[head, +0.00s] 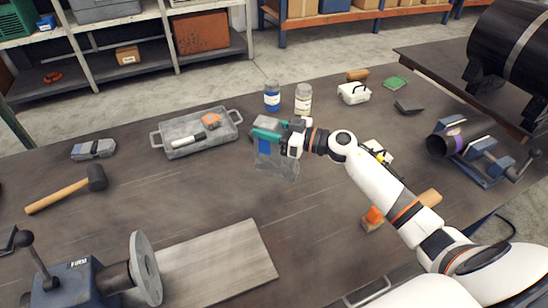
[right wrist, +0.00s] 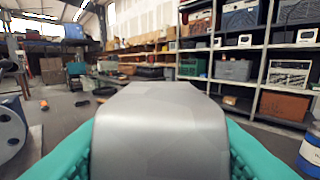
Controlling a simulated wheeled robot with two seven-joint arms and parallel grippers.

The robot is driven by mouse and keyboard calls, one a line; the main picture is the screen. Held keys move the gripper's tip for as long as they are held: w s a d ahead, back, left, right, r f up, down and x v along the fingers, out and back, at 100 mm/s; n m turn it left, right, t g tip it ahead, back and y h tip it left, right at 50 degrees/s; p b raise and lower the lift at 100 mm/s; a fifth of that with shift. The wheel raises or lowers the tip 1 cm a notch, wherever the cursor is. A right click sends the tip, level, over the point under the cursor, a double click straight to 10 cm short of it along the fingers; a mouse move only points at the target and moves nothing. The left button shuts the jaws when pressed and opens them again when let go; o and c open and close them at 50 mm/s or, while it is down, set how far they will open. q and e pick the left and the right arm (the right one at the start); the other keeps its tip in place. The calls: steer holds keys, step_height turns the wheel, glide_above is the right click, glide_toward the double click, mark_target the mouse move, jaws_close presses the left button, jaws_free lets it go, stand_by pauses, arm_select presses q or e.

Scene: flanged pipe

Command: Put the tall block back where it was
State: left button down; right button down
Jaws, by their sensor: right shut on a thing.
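My right gripper (head: 272,137) is shut on a grey block (head: 284,164) near the middle of the table. Its teal fingers close around the upper part of the block, and a blue patch shows on the side facing the head camera. In the right wrist view the grey block (right wrist: 160,130) fills the space between the two teal fingers. The block looks upright; I cannot tell whether its bottom touches the table (head: 150,215). My left gripper is not in view.
Behind the block stand a blue-labelled jar (head: 272,97) and a pale-labelled jar (head: 303,99). A metal tray (head: 222,122) with tools lies left. A hammer (head: 66,190), a flat board (head: 222,262) and a blue vise (head: 82,280) are nearer. Bare tabletop surrounds the block at left and front.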

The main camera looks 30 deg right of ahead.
mark_target(268, 148)
steer(key=shift+f, duration=3.05)
steer(key=c, duration=1.3)
jaws_free()
steer(key=shift+f+b, duration=0.25)
steer(key=shift+b, duration=0.05)
steer(key=o, duration=0.5)
steer(key=shift+c, duration=0.2)
steer(key=shift+r, duration=0.1)
